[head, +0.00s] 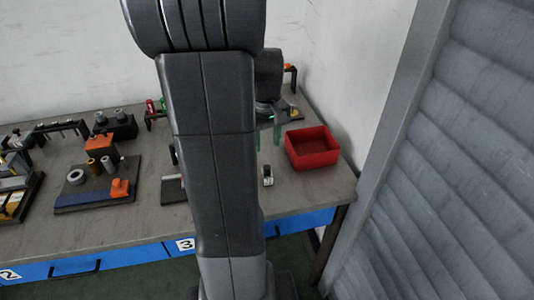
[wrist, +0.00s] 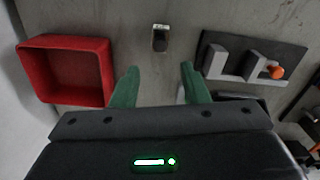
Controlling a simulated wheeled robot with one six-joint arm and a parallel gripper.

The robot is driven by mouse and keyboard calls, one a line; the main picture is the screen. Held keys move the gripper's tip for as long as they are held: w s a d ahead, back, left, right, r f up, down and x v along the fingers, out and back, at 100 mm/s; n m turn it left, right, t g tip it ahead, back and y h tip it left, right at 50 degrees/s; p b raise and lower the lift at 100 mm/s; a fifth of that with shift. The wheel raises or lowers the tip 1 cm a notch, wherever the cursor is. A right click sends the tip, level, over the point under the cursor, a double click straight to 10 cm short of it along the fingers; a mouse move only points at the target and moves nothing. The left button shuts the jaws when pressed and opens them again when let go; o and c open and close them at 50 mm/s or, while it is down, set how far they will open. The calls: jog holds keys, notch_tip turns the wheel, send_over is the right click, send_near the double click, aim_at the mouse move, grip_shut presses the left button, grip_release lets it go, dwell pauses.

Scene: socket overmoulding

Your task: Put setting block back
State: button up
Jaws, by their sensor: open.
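A small upright block with a pale metallic body and a dark face, which I take to be the setting block (head: 267,176), stands alone on the table near its front right part. It also shows in the wrist view (wrist: 160,38), at the top middle. My gripper (head: 268,139) is open, with green fingers pointing down over the table. In the wrist view my gripper (wrist: 159,86) has nothing between its fingertips. The block lies beyond the fingertips there, apart from them and roughly centred between them.
A red bin (head: 312,166) stands right of the block. A dark fixture plate (wrist: 292,55) with grey upright blocks and an orange knob (wrist: 276,72) lies on the other side. Another plate (head: 95,197) with an orange block and rings is further left. A ribbed shutter (head: 465,170) borders the right.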

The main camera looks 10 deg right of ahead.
jog(key=shift+r, duration=1.6)
jog(key=shift+f, duration=0.15)
send_over(267, 167)
jog(key=shift+f, duration=4.15)
